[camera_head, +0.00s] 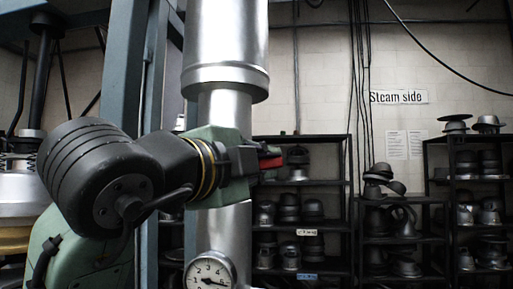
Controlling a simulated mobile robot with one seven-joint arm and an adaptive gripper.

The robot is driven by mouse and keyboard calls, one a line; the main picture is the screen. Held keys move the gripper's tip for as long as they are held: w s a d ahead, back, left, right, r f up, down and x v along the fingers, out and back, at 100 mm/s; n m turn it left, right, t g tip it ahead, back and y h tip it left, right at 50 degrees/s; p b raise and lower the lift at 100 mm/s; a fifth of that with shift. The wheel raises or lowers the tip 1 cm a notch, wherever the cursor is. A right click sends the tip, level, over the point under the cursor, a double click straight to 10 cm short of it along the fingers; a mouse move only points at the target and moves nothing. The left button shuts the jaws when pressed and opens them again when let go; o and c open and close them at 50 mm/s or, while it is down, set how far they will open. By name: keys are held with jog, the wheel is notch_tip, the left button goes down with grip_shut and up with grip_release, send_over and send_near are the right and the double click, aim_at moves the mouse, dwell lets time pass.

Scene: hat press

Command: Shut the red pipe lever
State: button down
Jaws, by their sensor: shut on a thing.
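A silver vertical pipe (226,109) runs down the middle of the head view. My gripper (268,167) is in front of the pipe and points to the right, its dark fingers at the pipe's right side. A small part of the red lever (271,162) shows at the fingertips, and my gripper is shut on it. The gripper's body and wrist hide the middle of the pipe and most of the lever. The lever's pivot and its exact angle cannot be made out.
A round pressure gauge (210,274) sits low on the pipe. A blue-grey post (124,75) stands to its left. Dark shelves (300,225) with several hat forms line the back wall, under a "Steam side" sign (398,97). Cables hang behind, right of the pipe.

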jog(key=shift+f+m+g, duration=0.4)
jog(key=shift+f+m, duration=0.35)
jog(key=shift+m, duration=0.25)
jog(key=shift+d+f+y, duration=0.1)
jog(key=shift+y, duration=0.2)
jog(key=c, duration=1.6)
grip_release()
jog(key=shift+o, duration=0.2)
jog(key=v, duration=1.2)
